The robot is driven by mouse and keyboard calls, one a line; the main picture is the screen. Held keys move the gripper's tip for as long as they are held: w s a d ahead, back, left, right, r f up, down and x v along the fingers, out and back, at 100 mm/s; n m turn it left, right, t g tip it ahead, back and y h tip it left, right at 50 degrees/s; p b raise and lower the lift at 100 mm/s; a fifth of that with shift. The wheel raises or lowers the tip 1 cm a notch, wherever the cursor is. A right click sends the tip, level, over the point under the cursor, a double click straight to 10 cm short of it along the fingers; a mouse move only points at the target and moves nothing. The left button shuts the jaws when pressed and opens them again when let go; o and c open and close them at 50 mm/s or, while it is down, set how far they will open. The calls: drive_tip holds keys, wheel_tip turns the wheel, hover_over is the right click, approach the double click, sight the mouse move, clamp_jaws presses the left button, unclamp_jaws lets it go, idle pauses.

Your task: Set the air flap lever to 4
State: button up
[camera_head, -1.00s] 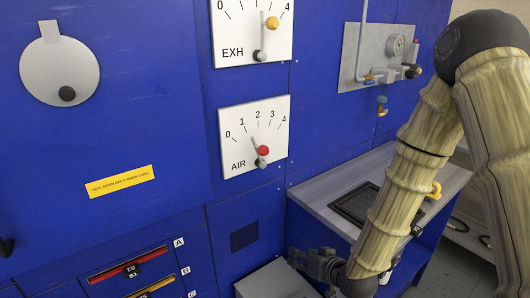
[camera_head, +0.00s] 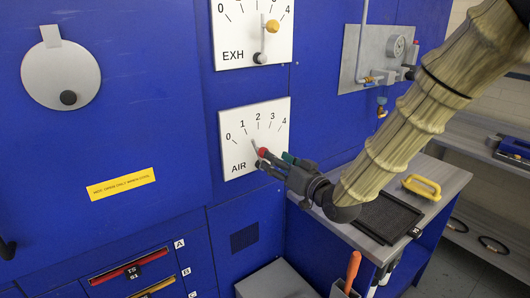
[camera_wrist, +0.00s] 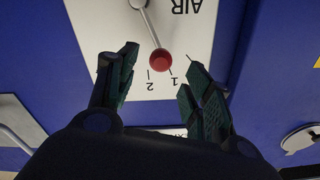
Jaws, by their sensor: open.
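The air flap dial plate (camera_head: 232,118) is white, marked AIR and 0 to 4, on the blue machine front. Its lever has a red knob (camera_head: 262,152). In the wrist view, upside down, the knob (camera_wrist: 160,60) stands near the 1 and 2 marks, and the rod runs up to a pivot at the top edge. My gripper (camera_head: 273,160) is at the lower right of the dial, close to the knob. In the wrist view my open fingers (camera_wrist: 158,74) lie either side of the knob, with no clear contact. In the head view the fingers partly hide the lever's lower part.
The EXH dial (camera_head: 235,40) with a yellow-knobbed lever sits just above. A grey side bench (camera_head: 440,205) with a dark tray (camera_head: 385,219) and a yellow handle (camera_head: 420,186) lies below my arm. A grey gauge panel (camera_head: 375,50) is at upper right.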

drive_tip(key=p+x, duration=0.1)
drive_tip(key=x, duration=0.5)
drive_tip(key=shift+w+a, duration=0.25)
clamp_jaws()
drive_tip(key=shift+d, duration=0.15)
